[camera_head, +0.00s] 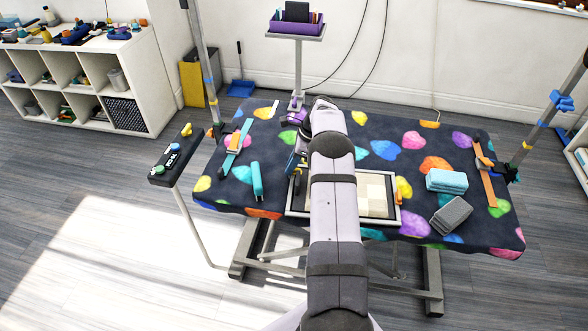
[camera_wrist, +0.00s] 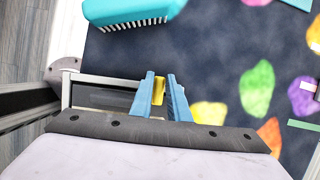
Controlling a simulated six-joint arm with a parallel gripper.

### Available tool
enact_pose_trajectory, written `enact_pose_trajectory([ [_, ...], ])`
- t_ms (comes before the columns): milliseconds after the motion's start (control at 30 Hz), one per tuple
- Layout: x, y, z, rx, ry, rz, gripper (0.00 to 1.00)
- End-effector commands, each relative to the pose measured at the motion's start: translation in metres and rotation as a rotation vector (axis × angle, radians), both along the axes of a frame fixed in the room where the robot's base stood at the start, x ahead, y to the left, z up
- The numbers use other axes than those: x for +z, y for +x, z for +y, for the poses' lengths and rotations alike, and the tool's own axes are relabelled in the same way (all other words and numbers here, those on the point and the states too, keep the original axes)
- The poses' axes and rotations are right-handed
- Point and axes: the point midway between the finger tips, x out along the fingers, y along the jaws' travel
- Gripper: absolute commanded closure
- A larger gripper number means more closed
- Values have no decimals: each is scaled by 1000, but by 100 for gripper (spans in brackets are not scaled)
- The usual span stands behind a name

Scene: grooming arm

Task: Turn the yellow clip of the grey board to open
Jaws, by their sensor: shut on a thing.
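The grey board (camera_head: 397,207) lies on the patterned table, its light panel partly hidden behind my arm. In the wrist view its grey rim (camera_wrist: 105,79) runs up to my fingers. The yellow clip (camera_wrist: 158,91) is at the end of that rim, between my two blue fingers. My gripper (camera_wrist: 160,78) is shut on the clip. In the head view my gripper (camera_head: 295,164) is at the board's far left corner, and the clip is hardly visible there. The clip's exact angle cannot be told.
A teal brush (camera_head: 257,181) lies left of the board; it also shows in the wrist view (camera_wrist: 130,10). Blue towels (camera_head: 446,181) and a grey block (camera_head: 452,214) lie to the right. A black panel (camera_head: 176,157) stands left of the table. The table's back right is clear.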

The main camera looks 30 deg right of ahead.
Motion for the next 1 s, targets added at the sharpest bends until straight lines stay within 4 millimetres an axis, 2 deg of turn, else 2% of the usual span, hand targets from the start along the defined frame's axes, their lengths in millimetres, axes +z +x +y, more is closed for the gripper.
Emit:
enact_pose_trajectory([
  [633,-1,0,-1,9,-2,0,100],
  [1000,-4,0,-1,146,-2,-1,100],
])
